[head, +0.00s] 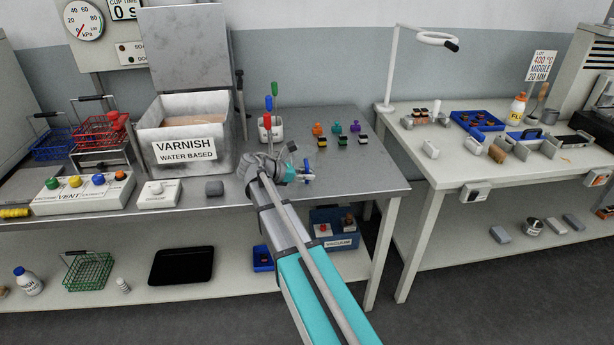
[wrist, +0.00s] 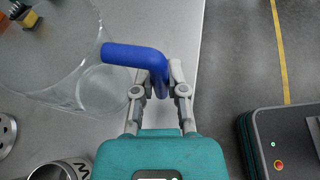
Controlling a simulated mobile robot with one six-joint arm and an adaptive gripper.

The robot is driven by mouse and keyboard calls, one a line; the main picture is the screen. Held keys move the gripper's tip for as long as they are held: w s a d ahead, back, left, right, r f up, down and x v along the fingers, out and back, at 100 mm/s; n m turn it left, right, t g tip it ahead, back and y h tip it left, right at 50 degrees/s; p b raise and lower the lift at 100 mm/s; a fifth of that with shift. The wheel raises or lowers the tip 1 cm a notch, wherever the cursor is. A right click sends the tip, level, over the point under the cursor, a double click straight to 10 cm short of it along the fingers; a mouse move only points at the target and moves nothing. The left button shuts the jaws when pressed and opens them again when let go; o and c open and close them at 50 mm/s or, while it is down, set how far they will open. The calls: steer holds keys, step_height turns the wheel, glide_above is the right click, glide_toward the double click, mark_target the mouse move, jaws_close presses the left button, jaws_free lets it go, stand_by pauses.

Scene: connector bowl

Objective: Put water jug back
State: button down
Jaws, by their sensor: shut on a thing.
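The water jug (wrist: 55,84) is a clear vessel with a blue handle (wrist: 128,52), seen in the wrist view over the grey metal table. My gripper (wrist: 158,84) is shut on the handle, with one finger on each side of it. The jug body lies to the left of the fingers. In the head view my gripper (head: 298,174) is over the front right part of the metal table (head: 370,178). There the clear jug is hard to make out. I cannot tell whether its base touches the table.
A varnish tank (head: 183,158) stands left on the metal table. A stand with coloured handles (head: 270,130) and several small connectors (head: 337,129) sit behind my gripper. In the wrist view a metal cup (wrist: 58,171) is at lower left. A white table (head: 430,168) stands right, across a gap.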

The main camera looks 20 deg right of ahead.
steer(key=shift+f, duration=0.1)
steer(key=c, duration=0.7)
jaws_free()
steer(key=shift+a+r, duration=0.1)
steer(key=shift+r, duration=0.15)
steer(key=p+v, duration=0.4)
steer(key=v, duration=0.7)
steer(key=shift+a+r+p, duration=0.1)
steer(key=shift+a+p, duration=0.2)
steer(key=shift+a, duration=0.05)
steer(key=shift+s+d, duration=0.1)
